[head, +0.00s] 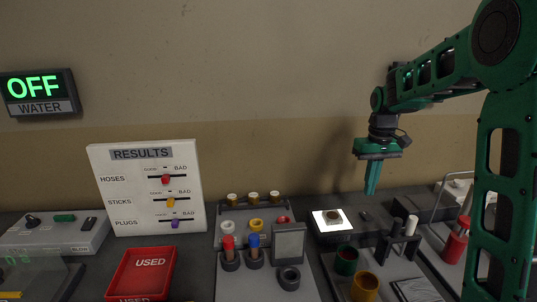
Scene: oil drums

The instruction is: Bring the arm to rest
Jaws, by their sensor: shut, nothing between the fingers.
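My arm is green and comes in from the right in the head view. My gripper (371,190) points straight down and hangs above the right part of the bench. Its fingers are together and nothing shows between them. It is apart from the things below it, near a small black stand with a bright white top (320,222).
A results board (145,210) stands at the left, behind a red tray (143,270) marked USED. A rack with coloured plugs and tubes (256,226) is in the middle. Cups (364,287) stand below my gripper, and a red holder (455,246) stands at the right.

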